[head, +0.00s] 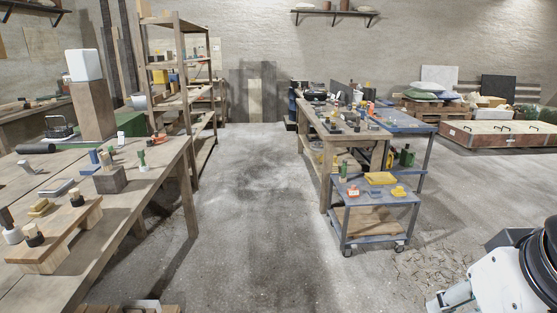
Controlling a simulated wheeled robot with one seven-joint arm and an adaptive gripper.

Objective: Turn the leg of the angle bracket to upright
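I cannot make out the angle bracket for certain at this distance. Small blue pieces (95,157) stand on the wooden workbench (150,178) at the left, and a flat grey-blue piece (57,187) lies nearer on the same bench. Any of these could be metal parts, but their shape is too small to tell. Part of my white arm shows at the lower right edge, over the floor and far from the left bench. My gripper is not in view.
A dark block with a bottle-like piece (110,180) and a low wooden stand (58,232) occupy the left bench. A blue wheeled cart (345,222) stands right of centre beside another bench (318,142). The concrete floor (255,200) between them is clear.

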